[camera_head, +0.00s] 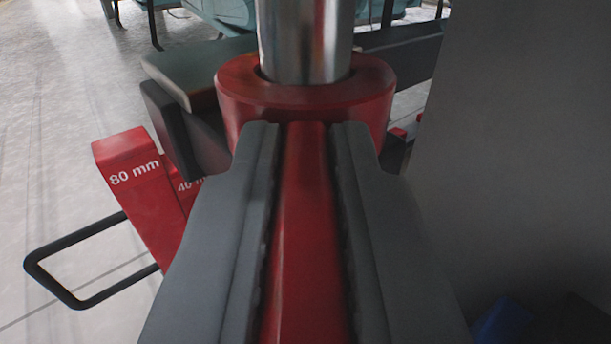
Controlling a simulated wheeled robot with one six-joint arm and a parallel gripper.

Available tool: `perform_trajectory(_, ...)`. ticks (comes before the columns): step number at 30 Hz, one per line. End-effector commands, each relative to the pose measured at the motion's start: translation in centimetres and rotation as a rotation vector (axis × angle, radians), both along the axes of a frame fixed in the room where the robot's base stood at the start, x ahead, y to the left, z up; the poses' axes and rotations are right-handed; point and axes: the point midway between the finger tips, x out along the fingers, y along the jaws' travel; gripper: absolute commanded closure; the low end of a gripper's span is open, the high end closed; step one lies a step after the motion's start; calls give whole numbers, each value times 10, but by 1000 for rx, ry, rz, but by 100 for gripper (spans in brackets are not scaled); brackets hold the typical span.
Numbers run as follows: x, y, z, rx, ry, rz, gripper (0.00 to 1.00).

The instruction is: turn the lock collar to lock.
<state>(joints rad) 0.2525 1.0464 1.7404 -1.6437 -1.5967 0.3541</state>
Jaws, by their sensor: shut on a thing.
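The lock collar (240,92) is a thick red ring around an upright shiny metal rod (306,40). A red handle (304,230) runs from the front of the collar toward the camera. My gripper (305,140) is shut on this handle, with one grey finger along each side. Its fingertips are close to the collar's front face. The collar's underside and far side are hidden, and no lock marking shows.
A red block marked "80 mm" (130,170) and another marked 40 stand at left, beside a black wire loop (60,265). Dark bars lie behind the collar. A large grey surface (520,150) fills the right. Pale floor is open at far left.

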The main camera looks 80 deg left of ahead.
Motion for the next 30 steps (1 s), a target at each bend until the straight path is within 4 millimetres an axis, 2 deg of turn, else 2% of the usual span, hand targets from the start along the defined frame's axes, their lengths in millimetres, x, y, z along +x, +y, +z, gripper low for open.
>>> perform_trajectory(9,6,0,0,1,0,82,100)
perform_trajectory(22,6,0,0,2,-1,90,100)
perform_trajectory(23,6,0,0,2,-1,90,83)
perform_trajectory(25,6,0,0,2,-1,90,70)
perform_trajectory(26,6,0,0,1,-1,90,65)
perform_trajectory(30,6,0,0,1,0,90,65)
